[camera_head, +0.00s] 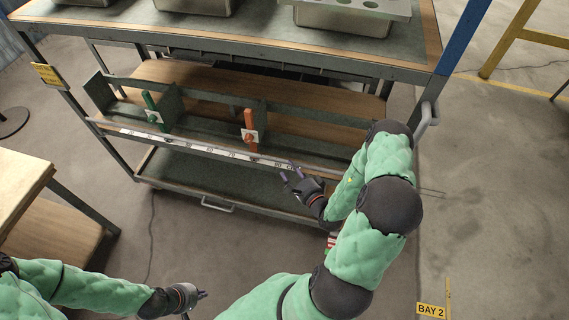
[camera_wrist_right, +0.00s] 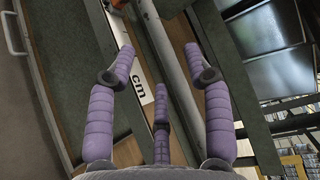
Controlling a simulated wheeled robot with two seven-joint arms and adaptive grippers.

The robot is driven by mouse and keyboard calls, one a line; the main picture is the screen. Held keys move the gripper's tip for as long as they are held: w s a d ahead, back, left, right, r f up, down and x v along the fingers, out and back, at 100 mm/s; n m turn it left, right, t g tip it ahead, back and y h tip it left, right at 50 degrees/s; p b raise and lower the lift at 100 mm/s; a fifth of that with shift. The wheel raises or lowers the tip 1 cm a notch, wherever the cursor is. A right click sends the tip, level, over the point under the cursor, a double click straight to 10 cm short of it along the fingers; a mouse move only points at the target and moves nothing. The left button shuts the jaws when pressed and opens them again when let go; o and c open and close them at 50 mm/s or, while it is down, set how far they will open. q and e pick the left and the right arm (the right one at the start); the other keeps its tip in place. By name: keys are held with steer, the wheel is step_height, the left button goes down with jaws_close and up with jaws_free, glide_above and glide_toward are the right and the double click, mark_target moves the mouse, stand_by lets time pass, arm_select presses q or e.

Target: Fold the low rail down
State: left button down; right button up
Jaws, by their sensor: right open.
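The low rail (camera_head: 325,163) is a grey bar along the front edge of the cart's middle shelf, beside a white centimetre scale (camera_head: 225,153). In the right wrist view the rail (camera_wrist_right: 172,50) runs diagonally between my spread fingers, with the scale (camera_wrist_right: 142,78) beside it. My right gripper (camera_head: 294,174) is open near the rail's right part; its fingers also show in the wrist view (camera_wrist_right: 158,58). I cannot tell whether they touch the rail. My left gripper (camera_head: 195,299) is low in the head view, away from the cart, and its opening is unclear.
Green (camera_head: 152,112) and orange (camera_head: 249,130) upright handles stand on the middle shelf. A dark lower shelf (camera_head: 190,172) lies below the rail. Metal pans (camera_head: 345,20) sit on top. A wooden table (camera_head: 20,180) stands at left.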

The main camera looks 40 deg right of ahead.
mark_target(284, 162)
steer(key=shift+w+d+f+b, duration=0.1)
steer(key=shift+w+b, duration=0.05)
steer(key=shift+w, duration=0.75)
steer(key=shift+w+d+f+b, duration=0.1)
steer(key=shift+w+f+b, duration=0.05)
steer(key=shift+w, duration=0.7)
steer(key=shift+w+d+f+b, duration=0.1)
steer(key=shift+w+b, duration=0.05)
steer(key=shift+w, duration=0.75)
steer(key=shift+c, duration=0.3)
jaws_close()
